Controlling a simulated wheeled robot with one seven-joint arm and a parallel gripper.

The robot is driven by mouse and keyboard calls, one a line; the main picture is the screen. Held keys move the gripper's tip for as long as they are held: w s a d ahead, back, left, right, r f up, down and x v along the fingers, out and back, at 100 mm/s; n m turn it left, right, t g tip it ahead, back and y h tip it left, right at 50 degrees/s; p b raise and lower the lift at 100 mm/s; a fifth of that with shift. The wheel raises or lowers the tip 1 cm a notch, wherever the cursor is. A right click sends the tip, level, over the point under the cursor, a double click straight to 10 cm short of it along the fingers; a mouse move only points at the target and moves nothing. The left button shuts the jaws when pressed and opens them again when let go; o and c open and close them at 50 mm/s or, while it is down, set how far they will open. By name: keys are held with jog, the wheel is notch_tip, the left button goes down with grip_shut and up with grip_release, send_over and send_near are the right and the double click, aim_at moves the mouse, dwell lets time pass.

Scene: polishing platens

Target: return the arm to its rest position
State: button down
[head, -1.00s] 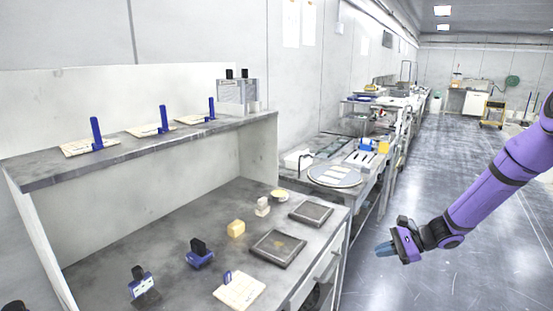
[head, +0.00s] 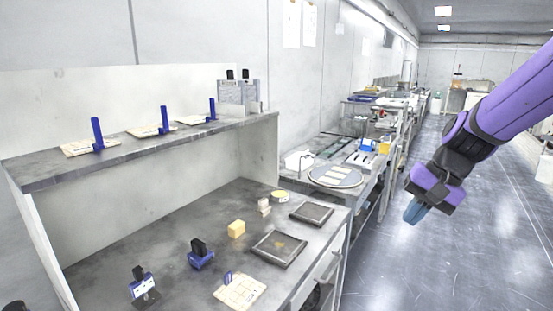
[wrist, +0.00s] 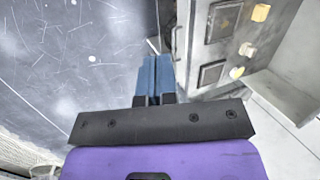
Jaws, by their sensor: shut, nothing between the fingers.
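My gripper (head: 415,212) is at the right in the head view, at the end of my purple arm. It hangs over the open floor, to the right of the workbench and apart from it. Its blue fingers point down and are together with nothing between them. In the wrist view the fingers of my gripper (wrist: 155,75) also show side by side and empty, with the floor to the left and the bench at the upper right.
The grey workbench (head: 150,235) holds two dark square plates (head: 279,249) (head: 311,213), a yellow block (head: 236,229), blue holders (head: 200,254) and a pale board (head: 240,290). A shelf (head: 60,173) rises behind. Another bench with a round platen (head: 335,183) stands beyond. The floor (head: 430,270) is clear.

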jog(key=s+d+r+n+t+h, duration=0.1)
jog(key=s+r+n+t+h, duration=0.1)
jog(key=s+r, duration=0.3)
jog(key=s+d+r+n+t+h, duration=0.2)
jog(key=s+r, duration=0.3)
jog(key=s, duration=0.8)
jog(key=shift+s+n+h, duration=0.15)
jog(key=shift+n+h, duration=0.15)
jog(key=shift+n, duration=0.3)
jog(key=shift+d, duration=0.1)
